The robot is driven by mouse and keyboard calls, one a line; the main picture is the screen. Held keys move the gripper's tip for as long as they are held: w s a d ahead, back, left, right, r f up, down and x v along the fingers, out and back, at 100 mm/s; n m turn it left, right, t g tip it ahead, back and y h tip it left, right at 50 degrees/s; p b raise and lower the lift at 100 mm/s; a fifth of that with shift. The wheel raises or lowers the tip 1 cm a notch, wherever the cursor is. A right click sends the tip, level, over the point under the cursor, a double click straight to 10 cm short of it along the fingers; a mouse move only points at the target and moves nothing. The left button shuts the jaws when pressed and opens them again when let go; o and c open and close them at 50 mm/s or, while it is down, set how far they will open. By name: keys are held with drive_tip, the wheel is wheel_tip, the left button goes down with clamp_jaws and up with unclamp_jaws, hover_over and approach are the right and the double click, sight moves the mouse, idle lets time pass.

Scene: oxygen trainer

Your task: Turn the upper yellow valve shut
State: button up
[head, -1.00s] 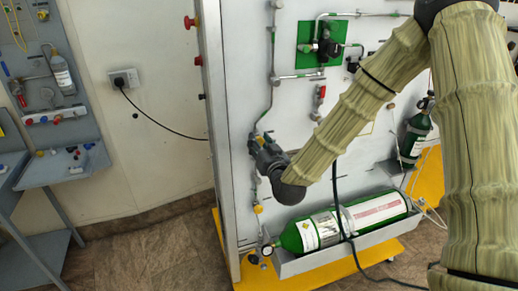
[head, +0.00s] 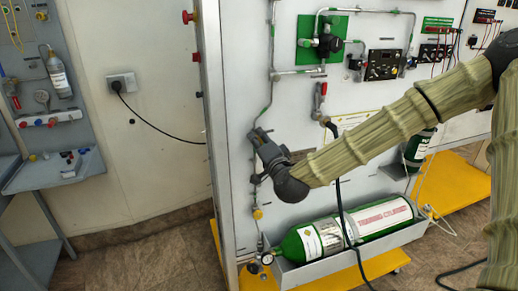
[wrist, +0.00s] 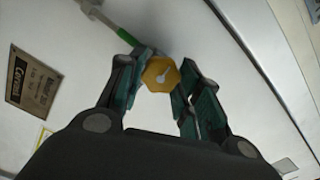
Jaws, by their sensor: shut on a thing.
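The upper yellow valve (wrist: 161,75) is a hexagonal knob with a pale pointer mark on its face. It sits between the two fingertips of my gripper (wrist: 163,82) in the wrist view, with a finger against each side. In the head view my gripper (head: 258,138) is at the left part of the white panel, on the vertical pipe, and hides the upper valve. A lower yellow valve (head: 257,213) shows on the same pipe below my gripper.
A green gas cylinder (head: 350,228) lies in a tray low on the panel. A red-handled valve (head: 321,98) and a green plate (head: 322,40) are to the right. A dark hose hangs in front of the cylinder. The panel's left edge (head: 213,120) is close by.

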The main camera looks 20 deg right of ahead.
drive_tip(key=shift+f+m+b, duration=0.2)
drive_tip(key=shift+m+b, duration=3.85)
drive_tip(key=shift+m, duration=0.9)
drive_tip(key=shift+f+m+b, duration=0.15)
drive_tip(key=shift+m+b, duration=3.9)
drive_tip(key=shift+m, duration=0.9)
drive_tip(key=shift+r, duration=0.1)
drive_tip(key=o, duration=1)
drive_tip(key=shift+o, duration=0.2)
drive_tip(key=s, duration=1.2)
drive_tip(key=shift+d, duration=0.15)
